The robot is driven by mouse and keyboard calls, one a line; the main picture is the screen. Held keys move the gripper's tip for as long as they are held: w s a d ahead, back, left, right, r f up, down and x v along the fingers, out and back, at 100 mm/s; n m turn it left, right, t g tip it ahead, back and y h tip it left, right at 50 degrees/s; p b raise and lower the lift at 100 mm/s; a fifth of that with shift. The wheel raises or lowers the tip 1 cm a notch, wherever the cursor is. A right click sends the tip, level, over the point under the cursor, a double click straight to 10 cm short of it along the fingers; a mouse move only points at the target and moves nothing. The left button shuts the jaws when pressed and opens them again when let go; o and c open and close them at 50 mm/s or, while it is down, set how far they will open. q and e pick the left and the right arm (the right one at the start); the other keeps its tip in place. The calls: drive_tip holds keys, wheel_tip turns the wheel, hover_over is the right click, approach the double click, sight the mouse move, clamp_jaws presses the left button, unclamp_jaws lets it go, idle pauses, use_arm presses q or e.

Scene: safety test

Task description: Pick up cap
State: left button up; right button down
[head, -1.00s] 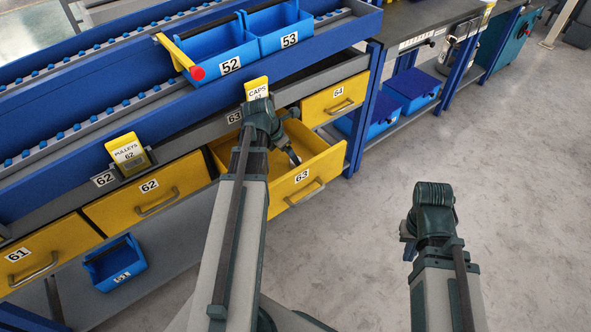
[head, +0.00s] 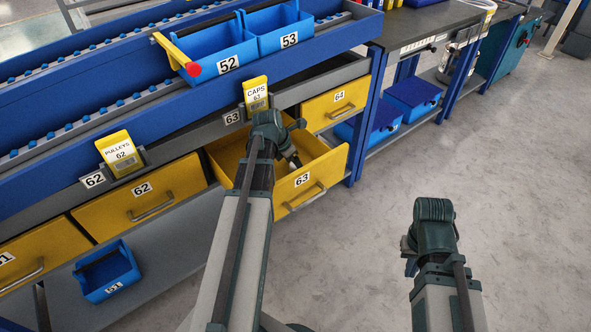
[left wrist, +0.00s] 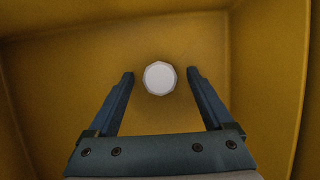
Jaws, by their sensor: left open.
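The cap (left wrist: 160,78) is a small round white piece on the floor of the yellow drawer 63 (head: 325,163), which is pulled open. My left gripper (head: 291,157) reaches down into this drawer. In the left wrist view it is open, with one finger on each side of the cap and a visible gap to both. I cannot tell how far above the drawer floor its fingertips are. The cap is hidden in the head view. My right gripper (head: 408,258) hangs over bare floor at the right, and its jaws cannot be made out.
Yellow drawers 62 (head: 165,188) and 64 (head: 352,97) flank the open drawer. A yellow CAPS sign (head: 256,94) stands above it. Blue bins 52 (head: 208,45) and 53 (head: 280,24) sit on the rack above. The grey floor (head: 510,190) at the right is clear.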

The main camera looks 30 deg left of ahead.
use_arm(q)
clamp_jaws()
drive_tip(key=shift+r, duration=0.15)
wheel_tip(320, 180, up, 10)
drive_tip(key=p, duration=1)
